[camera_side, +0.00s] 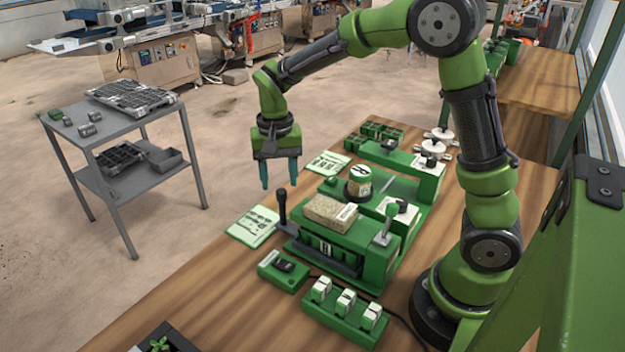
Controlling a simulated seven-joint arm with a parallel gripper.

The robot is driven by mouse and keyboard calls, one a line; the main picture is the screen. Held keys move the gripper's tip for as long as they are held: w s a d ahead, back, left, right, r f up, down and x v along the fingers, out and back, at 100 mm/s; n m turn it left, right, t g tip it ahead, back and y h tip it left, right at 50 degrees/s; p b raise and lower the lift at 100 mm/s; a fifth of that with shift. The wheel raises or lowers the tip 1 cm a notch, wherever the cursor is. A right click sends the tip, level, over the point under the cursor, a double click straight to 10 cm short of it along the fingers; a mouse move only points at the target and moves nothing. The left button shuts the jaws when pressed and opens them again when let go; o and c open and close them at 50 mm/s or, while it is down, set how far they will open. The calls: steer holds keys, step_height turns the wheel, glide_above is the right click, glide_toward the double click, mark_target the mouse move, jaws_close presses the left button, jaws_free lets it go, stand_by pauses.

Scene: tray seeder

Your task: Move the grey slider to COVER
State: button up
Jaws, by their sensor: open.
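The green tray seeder (378,262) stands on the wooden bench. A grey lever-like part (383,238) rises from its right front top, close to a green round knob (392,210). A dark upright handle (282,208) stands at its left end. I cannot tell for certain which part is the grey slider, and no COVER label is legible. My gripper (279,186) points down with its two teal fingers apart and nothing between them. In the picture its tips are just above the dark handle; the true gap in depth is unclear.
A tan labelled block (330,213) and a round labelled tub (359,181) sit on the seeder. A green switch box (283,270) and a green block with white rockers (345,312) stand in front. Printed sheets (253,226) lie at left. The front left bench is mostly clear.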

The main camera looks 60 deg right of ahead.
step_height(320, 180, up, 13)
steer(key=shift+r, duration=0.15)
stand_by(0.4)
steer(key=s+a+f+n+t+y, duration=0.1)
steer(key=s+n+t, duration=0.1)
steer(key=s, duration=0.6)
steer(key=s+a+f+n+t+y, duration=0.1)
steer(key=s+n+t, duration=0.2)
steer(key=s+t, duration=0.2)
steer(key=s, duration=0.3)
steer(key=shift+s+a, duration=0.4)
